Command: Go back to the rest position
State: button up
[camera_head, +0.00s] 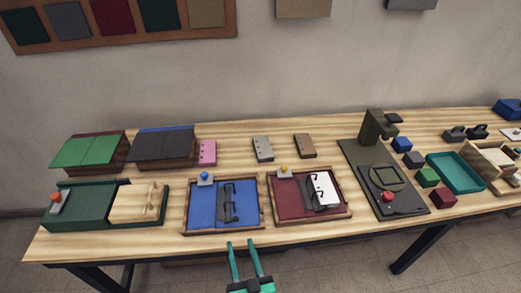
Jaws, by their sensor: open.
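My gripper (244,262) is at the bottom middle of the head view, with two teal fingers pointing up at the table's front edge. The fingers are apart and nothing shows between them. It is in front of the wooden table (330,237), below a blue-lined tray (206,218) and apart from it.
A red-lined tray (284,207) holds a white card. A green board (83,214) and stacks of covers stand left. A dark press (378,131), coloured blocks and a teal tray (450,165) stand right. The floor before the table looks clear.

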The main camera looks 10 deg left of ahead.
jog(key=s+d+f+h, duration=0.2)
jog(key=s+d+h, duration=0.2)
jog(key=s+d, duration=0.7)
jog(key=s+d+r+m+g+h, duration=0.1)
jog(key=s+r+m+h, duration=0.1)
jog(key=s, duration=1.3)
notch_tip(320, 180, up, 3)
jog(key=shift+f+m+h, duration=0.2)
jog(key=shift+m+h, duration=0.1)
jog(key=shift+h, duration=0.6)
